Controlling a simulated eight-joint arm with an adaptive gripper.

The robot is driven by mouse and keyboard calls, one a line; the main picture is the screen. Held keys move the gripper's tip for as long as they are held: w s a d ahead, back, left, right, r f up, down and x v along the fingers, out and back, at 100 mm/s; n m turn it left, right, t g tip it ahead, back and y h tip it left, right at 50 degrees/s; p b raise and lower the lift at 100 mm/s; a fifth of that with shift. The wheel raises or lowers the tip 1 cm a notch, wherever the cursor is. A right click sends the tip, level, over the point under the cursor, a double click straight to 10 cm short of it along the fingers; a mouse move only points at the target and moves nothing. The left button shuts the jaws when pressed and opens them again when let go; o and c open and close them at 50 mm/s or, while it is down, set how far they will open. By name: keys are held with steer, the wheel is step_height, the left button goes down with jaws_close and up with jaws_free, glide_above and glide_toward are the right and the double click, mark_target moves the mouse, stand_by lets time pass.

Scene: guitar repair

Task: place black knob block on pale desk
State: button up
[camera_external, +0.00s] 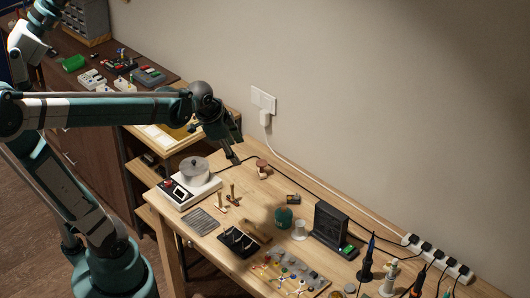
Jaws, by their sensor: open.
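The pale wooden desk (262,200) runs along the wall from the middle to the lower right. A dark block with small light parts on top (238,243) lies flat near its front edge; it may be the black knob block, but the detail is too small to be sure. Another dark piece with small coloured knobs (120,65) sits on the brown cabinet top at the back left. My gripper (235,158) points down over the desk's far left end, beside the round grey pot. It is open, with nothing visible between its fingers, and apart from both dark pieces.
A white unit with a grey pot (196,174), a green round item (284,217), a black upright device (329,226) and a parts board (291,271) stand on the desk. A power strip (438,256) and cables run along the wall. Some bare wood lies mid-desk.

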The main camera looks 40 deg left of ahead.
steer(key=s+a+n+t, duration=0.1)
steer(key=s+n+t, duration=0.1)
steer(key=s+n, duration=0.6)
steer(key=shift+s+f, duration=0.3)
steer(key=shift+s, duration=1.45)
